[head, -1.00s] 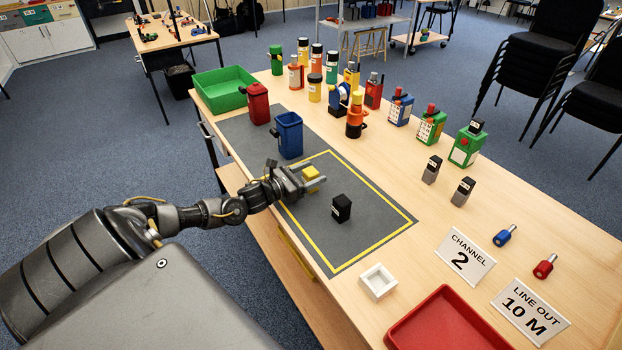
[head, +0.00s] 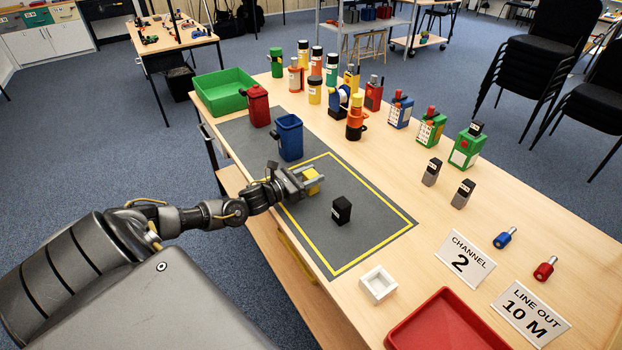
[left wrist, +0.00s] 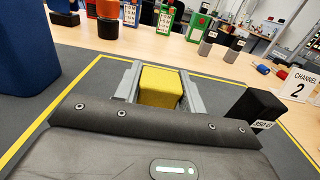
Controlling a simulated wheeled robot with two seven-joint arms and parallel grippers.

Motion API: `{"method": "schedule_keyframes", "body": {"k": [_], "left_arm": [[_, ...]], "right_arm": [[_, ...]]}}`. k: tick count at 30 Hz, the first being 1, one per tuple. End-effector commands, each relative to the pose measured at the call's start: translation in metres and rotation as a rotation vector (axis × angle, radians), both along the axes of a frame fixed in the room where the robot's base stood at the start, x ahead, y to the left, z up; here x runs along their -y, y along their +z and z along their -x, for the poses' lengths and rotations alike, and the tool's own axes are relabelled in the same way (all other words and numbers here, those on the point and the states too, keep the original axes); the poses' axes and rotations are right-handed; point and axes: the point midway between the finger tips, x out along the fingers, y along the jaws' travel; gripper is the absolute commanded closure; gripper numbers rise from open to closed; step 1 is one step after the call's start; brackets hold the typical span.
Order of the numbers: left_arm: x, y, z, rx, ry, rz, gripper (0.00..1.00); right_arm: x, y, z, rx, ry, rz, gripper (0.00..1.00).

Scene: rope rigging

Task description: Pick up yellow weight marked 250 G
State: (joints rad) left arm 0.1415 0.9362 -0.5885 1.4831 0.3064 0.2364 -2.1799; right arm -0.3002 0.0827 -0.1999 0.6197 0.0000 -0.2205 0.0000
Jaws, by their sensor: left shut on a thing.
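The yellow weight (head: 312,176) is a small block inside the yellow-outlined area of the grey mat (head: 340,235). My left gripper (head: 308,180) is shut on it, with one finger on each side. The left wrist view shows the yellow weight (left wrist: 160,87) between the two grey fingers (left wrist: 160,90). No marking on it can be read, and its underside is hidden, so I cannot tell if it touches the mat. A black weight (head: 341,210) stands apart on the mat; its label in the left wrist view (left wrist: 262,108) seems to read 350 G. My right gripper is not in view.
A blue bin (head: 289,137) and a red bin (head: 257,105) stand behind the gripper, near a green tray (head: 224,92). Several radios and bottles line the table's far side. A white square dish (head: 378,284) and a red tray (head: 450,325) lie at the near end.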

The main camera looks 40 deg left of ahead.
Motion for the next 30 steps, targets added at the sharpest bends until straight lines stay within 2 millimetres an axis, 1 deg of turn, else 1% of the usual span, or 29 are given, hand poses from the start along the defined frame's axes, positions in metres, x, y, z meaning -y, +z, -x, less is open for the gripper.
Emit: {"method": "schedule_keyframes", "body": {"k": [5, 8, 10, 17, 18, 24, 30], "left_arm": [[0.0, 0.014, 0.0, 0.005, -0.001, -0.002, 0.9], [0.0, 0.031, 0.0, 0.006, -0.002, -0.003, 0.9], [0.007, 0.044, 0.011, 0.002, -0.004, -0.002, 0.9], [0.031, 0.092, 0.044, 0.001, -0.005, -0.001, 0.9], [0.037, 0.092, 0.052, -0.002, -0.006, -0.001, 0.9], [0.06, 0.111, 0.086, -0.002, -0.004, 0.002, 0.9], [0.074, 0.124, 0.106, 0.002, -0.002, 0.001, 0.9]], "right_arm": [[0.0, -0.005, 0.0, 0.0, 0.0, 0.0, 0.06], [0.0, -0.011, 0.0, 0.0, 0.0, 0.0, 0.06], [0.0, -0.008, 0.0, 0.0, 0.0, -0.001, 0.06], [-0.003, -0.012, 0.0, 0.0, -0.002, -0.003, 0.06], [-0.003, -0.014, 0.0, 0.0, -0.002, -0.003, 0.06], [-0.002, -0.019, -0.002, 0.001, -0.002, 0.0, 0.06], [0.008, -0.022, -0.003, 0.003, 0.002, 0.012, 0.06]]}}
